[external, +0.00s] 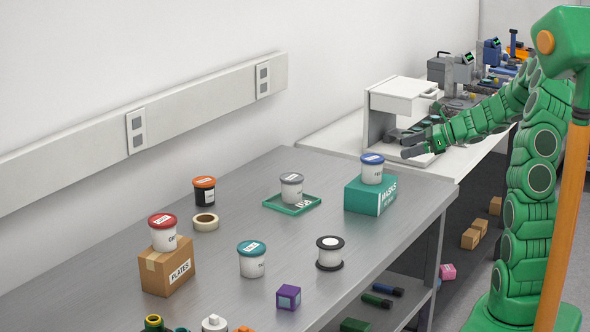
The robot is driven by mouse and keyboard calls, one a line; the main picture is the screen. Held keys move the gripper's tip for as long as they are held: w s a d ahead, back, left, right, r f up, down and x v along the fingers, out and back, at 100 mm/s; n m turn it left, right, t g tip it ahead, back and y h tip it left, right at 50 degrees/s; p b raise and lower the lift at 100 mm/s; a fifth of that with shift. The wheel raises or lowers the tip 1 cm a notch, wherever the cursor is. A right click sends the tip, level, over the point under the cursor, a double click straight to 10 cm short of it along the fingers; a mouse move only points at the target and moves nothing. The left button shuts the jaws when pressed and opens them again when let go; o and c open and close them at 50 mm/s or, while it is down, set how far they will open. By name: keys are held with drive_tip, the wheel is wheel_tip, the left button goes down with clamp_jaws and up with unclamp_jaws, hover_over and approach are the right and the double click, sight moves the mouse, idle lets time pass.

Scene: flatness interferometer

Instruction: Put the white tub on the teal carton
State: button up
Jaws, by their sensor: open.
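The teal carton (370,197), marked MASKS, stands at the far right end of the grey metal table. A white tub with a blue lid (372,171) stands upright on top of it. Other white tubs are in view: one with a grey lid (291,190) on a green tray (279,206), one with a teal lid (252,263) on the bare table, and one with a red lid (163,237) on a brown box (160,277). My gripper (406,147) is open and empty, above and to the right of the teal carton, near the white bench.
The grey table (225,226) also holds a black tub with orange lid (204,192), a tape roll (205,222), a black-rimmed spool (329,254) and a purple box (288,298). A white instrument (399,95) stands on the bench behind my gripper.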

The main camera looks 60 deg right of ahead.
drive_tip(key=s+a+r+n+g+y, duration=0.1)
drive_tip(key=a+n+g+y, duration=0.15)
drive_tip(key=a+n, duration=0.65)
drive_tip(key=s+a+r+n+g+y, duration=0.15)
drive_tip(key=a+g, duration=0.25)
drive_tip(key=a, duration=1.1)
drive_tip(key=s+a+f+n+g+h, duration=0.15)
drive_tip(key=s+a+n+g, duration=0.25)
drive_tip(key=s+a+n, duration=0.6)
drive_tip(key=s+n+g+h, duration=0.3)
drive_tip(key=s+n+h, duration=0.4)
drive_tip(key=s, duration=1.2)
drive_tip(key=a+n, duration=0.1)
drive_tip(key=n, duration=0.3)
drive_tip(key=shift+f+g+h, duration=0.25)
drive_tip(key=shift+g+h, duration=0.1)
